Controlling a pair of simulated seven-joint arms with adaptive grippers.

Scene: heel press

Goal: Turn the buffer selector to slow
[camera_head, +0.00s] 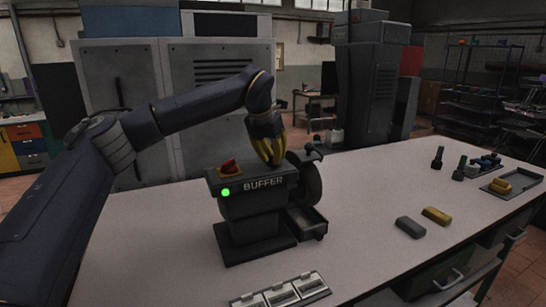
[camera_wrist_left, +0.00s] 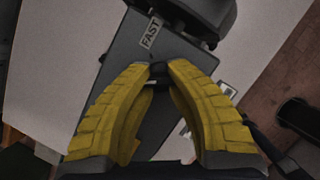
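The buffer (camera_head: 255,205) is a dark machine on the table, with its name on the front and a wheel (camera_head: 306,180) at its right. My left gripper (camera_head: 272,162) points down onto its top. In the left wrist view the yellow fingers (camera_wrist_left: 166,76) come together at the tips on a small dark knob, the buffer selector (camera_wrist_left: 160,70), which they mostly hide. A FAST label (camera_wrist_left: 150,33) lies beyond the tips. No slow label can be read, and the selector's pointing direction is hidden. My right gripper is in neither view.
A red button (camera_head: 229,167) and a green light (camera_head: 225,192) are on the buffer's left side. An open tray (camera_head: 307,223) sits at its right. White framed panels (camera_head: 282,292) lie in front. Grey (camera_head: 410,227) and yellow (camera_head: 436,215) blocks lie to the right.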

